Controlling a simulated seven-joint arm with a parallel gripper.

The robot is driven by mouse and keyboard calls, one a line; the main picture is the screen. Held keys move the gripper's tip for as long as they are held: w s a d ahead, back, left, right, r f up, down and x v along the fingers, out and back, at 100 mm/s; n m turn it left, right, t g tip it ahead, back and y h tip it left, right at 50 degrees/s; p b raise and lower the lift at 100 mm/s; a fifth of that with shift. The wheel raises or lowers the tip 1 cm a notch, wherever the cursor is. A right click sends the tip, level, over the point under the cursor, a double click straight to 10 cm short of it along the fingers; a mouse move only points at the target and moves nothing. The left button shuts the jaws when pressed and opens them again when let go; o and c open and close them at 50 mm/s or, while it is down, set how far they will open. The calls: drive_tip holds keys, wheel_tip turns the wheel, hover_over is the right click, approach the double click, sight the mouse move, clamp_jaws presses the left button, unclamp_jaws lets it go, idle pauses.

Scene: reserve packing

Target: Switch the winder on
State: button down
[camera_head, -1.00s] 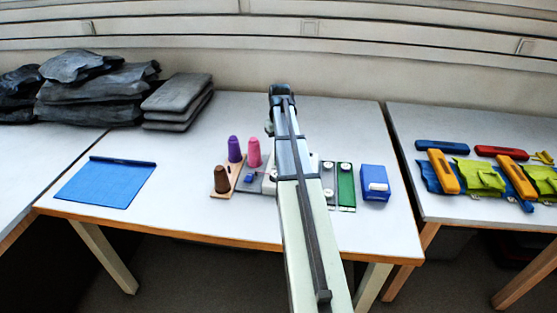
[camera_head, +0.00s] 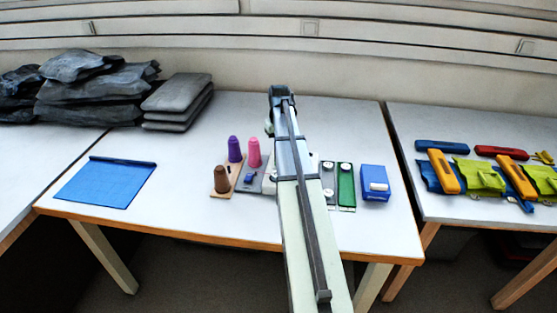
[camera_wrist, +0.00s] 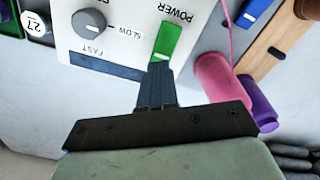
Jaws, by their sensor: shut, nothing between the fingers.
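The winder (camera_wrist: 115,50) shows in the wrist view as a pale panel, seen upside down, with a POWER label and a green rocker switch (camera_wrist: 167,42). A grey knob (camera_wrist: 89,23) marked SLOW and FAST sits left of the switch. My gripper (camera_wrist: 158,66) is shut and empty, its dark fingertips right at the near end of the green switch. I cannot tell whether they touch it or which way the rocker is tipped. In the head view my arm hides most of the winder (camera_head: 269,181) and the fingertips.
Pink (camera_head: 254,153), purple (camera_head: 234,149) and brown (camera_head: 221,179) cones stand left of the winder. Green (camera_head: 346,185) and grey panels and a blue box (camera_head: 374,183) lie right of my arm. A blue mat (camera_head: 105,182) lies at the table's left, with clear surface around it.

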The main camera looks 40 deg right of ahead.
drive_tip(key=shift+f, duration=1)
idle(0.7)
drive_tip(key=shift+r, duration=3.5)
